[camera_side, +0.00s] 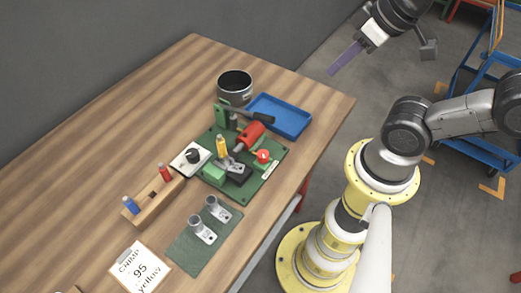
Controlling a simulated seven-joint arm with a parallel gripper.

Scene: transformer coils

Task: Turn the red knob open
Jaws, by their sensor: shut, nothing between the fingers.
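A small round red knob (263,155) sits at the right side of a green board (278,152) on the wooden table. A larger red cylindrical part (249,133) lies tilted on the same board, just behind and left of the knob. My gripper (332,73) is up in the air at the upper right, past the table's right edge and well away from the knob. Its purple fingers are together, pointing down and left, with nothing held. The knob's turn position is too small to read.
A black pot (235,87) and a blue tray (290,123) stand behind the board. A white plate with a black dial (192,156), a wooden block (155,203) and a mat with metal brackets (193,255) lie nearby. The table's left part is clear. A blue cart (490,150) is behind my arm.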

